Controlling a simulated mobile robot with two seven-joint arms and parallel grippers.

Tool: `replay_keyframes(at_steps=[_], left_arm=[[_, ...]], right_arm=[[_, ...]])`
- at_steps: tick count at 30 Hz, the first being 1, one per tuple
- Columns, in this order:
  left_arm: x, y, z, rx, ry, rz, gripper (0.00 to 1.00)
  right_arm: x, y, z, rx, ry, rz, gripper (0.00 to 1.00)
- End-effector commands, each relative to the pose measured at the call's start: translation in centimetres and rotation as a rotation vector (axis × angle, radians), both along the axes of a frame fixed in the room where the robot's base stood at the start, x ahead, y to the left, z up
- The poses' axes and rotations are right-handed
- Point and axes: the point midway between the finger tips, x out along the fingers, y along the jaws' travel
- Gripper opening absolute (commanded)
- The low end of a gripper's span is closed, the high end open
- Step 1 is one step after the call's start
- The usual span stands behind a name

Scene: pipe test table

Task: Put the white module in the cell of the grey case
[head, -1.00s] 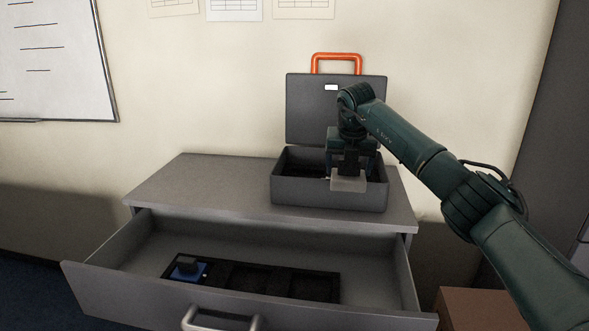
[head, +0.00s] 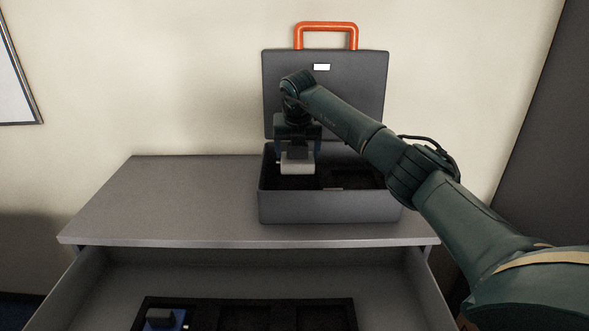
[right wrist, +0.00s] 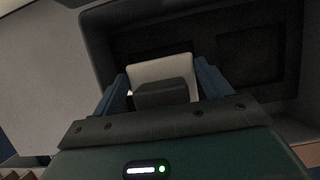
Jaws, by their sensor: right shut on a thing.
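The white module (head: 297,166), a light block with a dark grip on top, is held by my right gripper (head: 297,150). In the right wrist view the module (right wrist: 160,72) sits between the two blue fingers of the gripper (right wrist: 165,85). The grey case (head: 330,208) stands open on the cabinet top, lid upright at the back. The gripper and module are over the left part of the case's dark interior. Whether the module touches the case floor I cannot tell. The arm and gripper hide part of the interior and lid. My left gripper is not in view.
The cabinet top (head: 160,200) is clear left of the case. Below it an open drawer (head: 235,280) holds a black tray (head: 205,318) with a blue module (head: 165,318) in its left cell. The case's orange handle (head: 326,27) sticks up above the lid.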

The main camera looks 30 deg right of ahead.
Motion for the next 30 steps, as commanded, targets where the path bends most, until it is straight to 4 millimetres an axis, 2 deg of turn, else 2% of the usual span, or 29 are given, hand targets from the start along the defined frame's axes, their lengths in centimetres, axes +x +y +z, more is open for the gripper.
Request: replay_keyframes(at_steps=[8, 14, 24, 25, 30], left_arm=[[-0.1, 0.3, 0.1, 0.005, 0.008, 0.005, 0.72], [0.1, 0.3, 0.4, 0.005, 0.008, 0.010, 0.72], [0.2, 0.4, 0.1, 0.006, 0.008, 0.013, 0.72], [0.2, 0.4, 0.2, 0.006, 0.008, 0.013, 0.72], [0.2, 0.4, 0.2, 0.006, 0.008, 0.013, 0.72]], right_arm=[[0.0, 0.0, -2.5, 0.001, -0.002, -0.001, 0.47], [0.0, 0.1, -5.2, 0.001, -0.002, 0.000, 0.47], [0.0, 0.0, -5.7, 0.000, -0.004, 0.000, 0.47], [0.0, 0.0, -5.8, 0.000, -0.002, 0.000, 0.78], [0.0, 0.0, -5.7, 0.000, -0.002, 0.000, 0.92]])
